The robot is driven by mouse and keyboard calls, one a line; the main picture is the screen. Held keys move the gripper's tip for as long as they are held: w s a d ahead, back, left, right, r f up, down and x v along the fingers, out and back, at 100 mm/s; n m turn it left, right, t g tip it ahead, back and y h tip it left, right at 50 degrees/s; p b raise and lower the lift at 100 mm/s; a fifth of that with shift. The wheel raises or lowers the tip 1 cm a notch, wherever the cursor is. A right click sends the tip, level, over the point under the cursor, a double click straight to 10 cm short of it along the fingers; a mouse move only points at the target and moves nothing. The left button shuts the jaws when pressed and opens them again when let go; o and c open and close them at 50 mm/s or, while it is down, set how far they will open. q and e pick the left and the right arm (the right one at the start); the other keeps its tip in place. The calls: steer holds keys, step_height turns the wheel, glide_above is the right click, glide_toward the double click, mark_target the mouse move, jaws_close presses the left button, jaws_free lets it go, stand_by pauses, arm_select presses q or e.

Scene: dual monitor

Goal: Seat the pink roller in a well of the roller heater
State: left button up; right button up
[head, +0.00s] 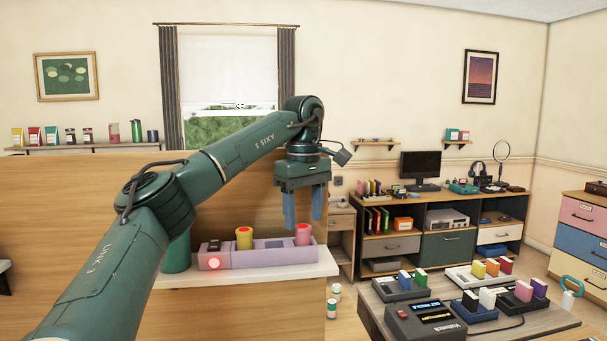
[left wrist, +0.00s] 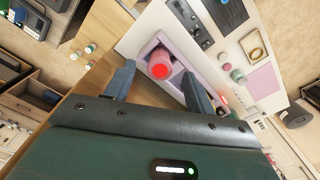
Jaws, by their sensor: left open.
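The lilac roller heater (head: 270,257) lies on a white ledge, with a lit red lamp on its left front. The pink roller (head: 303,238), with a redder top, stands upright at the heater's right end. In the left wrist view the pink roller (left wrist: 160,68) shows inside the heater's lilac rim (left wrist: 142,50); how deep it sits cannot be told. My left gripper (head: 303,222) is open, pointing down above the right end. Its fingers (left wrist: 158,72) appear on either side of the roller, with no clear contact. My right gripper is not in view.
A yellow roller (head: 244,238) with a red top stands mid-heater, left of the pink one. A green cylinder (head: 177,253) stands left of the heater, partly behind my arm. The white ledge (head: 325,264) ends just right of the heater. Small jars (head: 332,308) stand lower down.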

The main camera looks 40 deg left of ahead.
mark_target(304, 227)
arm_select(q)
step_height(304, 227, up, 6)
steer(key=shift+f+p, duration=0.25)
steer(key=shift+p, duration=0.55)
steer(key=shift+r+b, duration=0.35)
steer(key=shift+r, duration=1.65)
steer(key=shift+d+f, duration=0.1)
